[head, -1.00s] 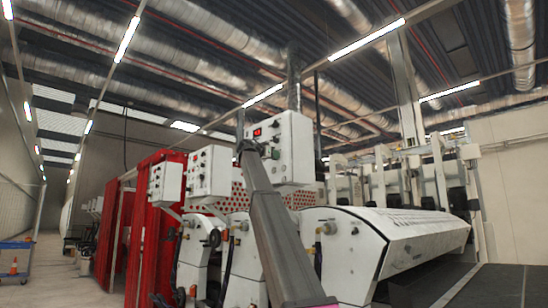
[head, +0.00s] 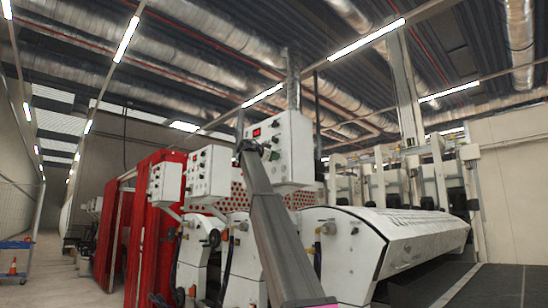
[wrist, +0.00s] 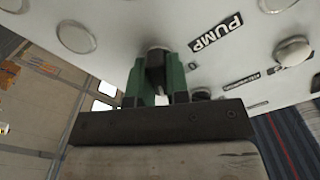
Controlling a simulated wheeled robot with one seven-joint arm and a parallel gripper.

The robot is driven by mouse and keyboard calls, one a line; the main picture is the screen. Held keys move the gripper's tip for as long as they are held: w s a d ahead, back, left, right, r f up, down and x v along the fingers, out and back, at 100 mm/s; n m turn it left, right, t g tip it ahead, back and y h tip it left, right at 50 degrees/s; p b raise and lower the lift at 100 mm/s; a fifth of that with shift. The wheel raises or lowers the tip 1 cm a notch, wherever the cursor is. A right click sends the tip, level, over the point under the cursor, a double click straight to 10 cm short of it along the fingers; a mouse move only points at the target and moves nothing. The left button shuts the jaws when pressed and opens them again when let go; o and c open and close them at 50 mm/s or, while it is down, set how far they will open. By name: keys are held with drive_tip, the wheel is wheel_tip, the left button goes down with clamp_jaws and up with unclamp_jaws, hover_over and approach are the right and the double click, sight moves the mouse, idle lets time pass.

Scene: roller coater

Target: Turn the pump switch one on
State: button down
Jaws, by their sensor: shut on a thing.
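The pump switch (wrist: 155,55) is a small dark knob on a pale control panel, seen in the wrist view beside a black "PUMP" label (wrist: 216,36). My gripper (wrist: 158,68) has its green fingers on either side of this knob and is shut on it. The fingers hide most of the knob, so its exact turn angle cannot be told. In the head view, the white control box (head: 296,135) with a red display stands behind my raised arm.
Another round knob (wrist: 292,51) sits to the right on the panel, and round silver fittings (wrist: 76,37) sit to the left. In the head view, more white control boxes (head: 207,170) and red curtains (head: 150,225) stand left. The long white coater (head: 420,232) extends right.

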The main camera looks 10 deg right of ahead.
drive_tip(key=c, duration=1.1)
unclamp_jaws()
drive_tip(key=shift+a, duration=0.1)
drive_tip(key=v, duration=1)
drive_tip(key=shift+s+a, duration=0.3)
